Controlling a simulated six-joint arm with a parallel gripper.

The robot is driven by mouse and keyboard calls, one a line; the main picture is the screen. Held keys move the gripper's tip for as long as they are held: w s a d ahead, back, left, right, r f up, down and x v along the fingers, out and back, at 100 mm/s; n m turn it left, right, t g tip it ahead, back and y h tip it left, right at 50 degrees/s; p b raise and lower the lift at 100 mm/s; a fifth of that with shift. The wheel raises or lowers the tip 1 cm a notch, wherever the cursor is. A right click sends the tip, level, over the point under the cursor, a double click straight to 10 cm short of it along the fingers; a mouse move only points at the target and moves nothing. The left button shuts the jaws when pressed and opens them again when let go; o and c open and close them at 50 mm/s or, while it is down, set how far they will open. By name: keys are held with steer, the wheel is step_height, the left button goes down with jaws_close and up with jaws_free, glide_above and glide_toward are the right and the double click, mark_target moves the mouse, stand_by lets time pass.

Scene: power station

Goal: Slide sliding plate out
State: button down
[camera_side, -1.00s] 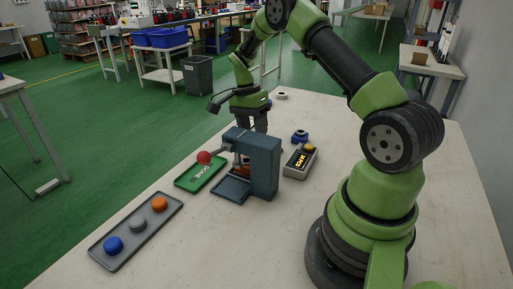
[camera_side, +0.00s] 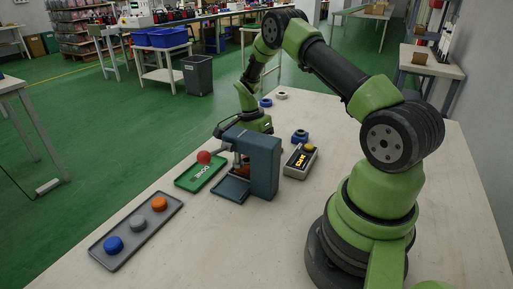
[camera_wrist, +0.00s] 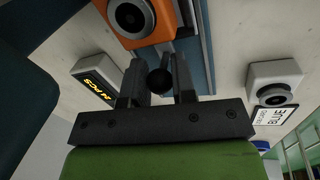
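The blue-grey station (camera_side: 262,165) stands on the table, with a flat dark plate (camera_side: 229,190) at its foot. I take this for the sliding plate, though how far it is out is hard to judge. In the wrist view, a black ball knob (camera_wrist: 158,80) sits between the two fingers of my gripper (camera_wrist: 160,74). The fingers are apart on either side of the knob; firm contact is not clear. In the side view, the station hides my fingertips.
A green tray (camera_side: 190,184) lies left of the station. A long grey tray (camera_side: 133,243) holds blue, grey and orange round pieces.

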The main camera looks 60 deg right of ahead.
steer(key=shift+d, duration=4.05)
steer(key=c, duration=0.9)
jaws_free()
steer(key=shift+c, duration=0.2)
step_height(320, 180, up, 10)
steer(key=w, duration=0.1)
steer(key=shift+w+d, duration=0.15)
steer(key=shift+w, duration=0.25)
steer(key=shift+f, duration=0.1)
